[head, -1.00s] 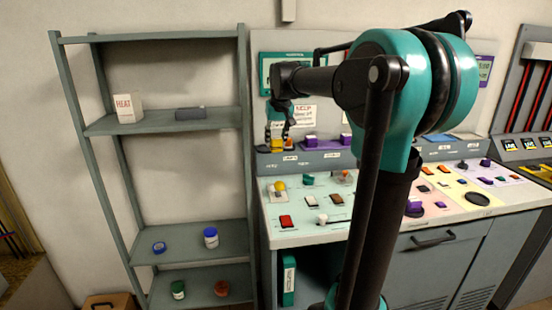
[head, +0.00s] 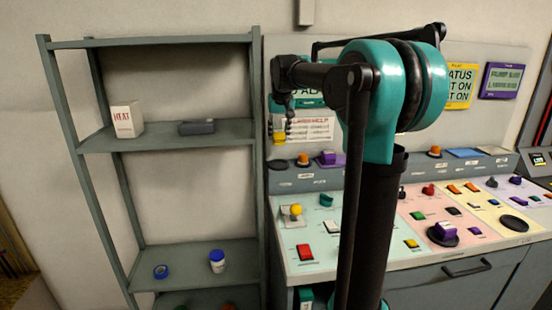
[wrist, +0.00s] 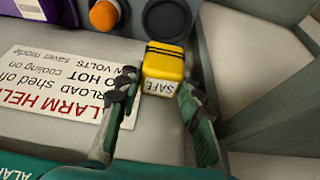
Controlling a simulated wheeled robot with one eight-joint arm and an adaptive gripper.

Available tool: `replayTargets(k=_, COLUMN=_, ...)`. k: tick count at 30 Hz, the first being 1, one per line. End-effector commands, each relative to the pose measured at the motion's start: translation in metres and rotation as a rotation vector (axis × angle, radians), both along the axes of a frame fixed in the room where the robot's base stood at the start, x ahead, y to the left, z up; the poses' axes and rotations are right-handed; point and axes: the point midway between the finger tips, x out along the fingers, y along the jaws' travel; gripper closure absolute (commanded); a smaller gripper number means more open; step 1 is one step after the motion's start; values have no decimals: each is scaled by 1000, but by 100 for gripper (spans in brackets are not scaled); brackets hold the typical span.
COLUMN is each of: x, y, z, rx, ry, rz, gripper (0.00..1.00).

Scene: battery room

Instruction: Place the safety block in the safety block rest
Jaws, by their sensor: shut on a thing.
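The safety block (wrist: 165,62) is yellow with dark bands and a white SAFE label. In the wrist view it sits between the fingertips of my gripper (wrist: 157,90), which is shut on it. In the head view my gripper (head: 279,118) holds the block (head: 279,138) up in front of the console's back panel, left of my arm. A dark round pad (head: 278,163) lies below it on the console ledge, and a dark grey holder (head: 197,127) lies on the shelf to the left. I cannot tell which of these is the safety block rest.
An orange button (head: 303,159) and a purple block (head: 327,158) stand on the ledge right of the pad. The shelf rack (head: 257,190) stands close to the left, with a white HEAT box (head: 126,118). My arm hides part of the console.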

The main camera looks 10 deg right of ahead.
Motion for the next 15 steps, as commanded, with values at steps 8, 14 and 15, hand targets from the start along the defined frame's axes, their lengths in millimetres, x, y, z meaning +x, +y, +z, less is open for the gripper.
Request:
replayTargets(k=8, x=-1, y=0, z=-41, rx=0, ry=0, rz=0, gripper=94)
replayTargets(k=14, x=-1, y=0, z=-63, rx=0, ry=0, rz=0, gripper=94)
replayTargets(k=15, x=0, y=0, z=-70, rx=0, ry=0, rz=0, gripper=94)
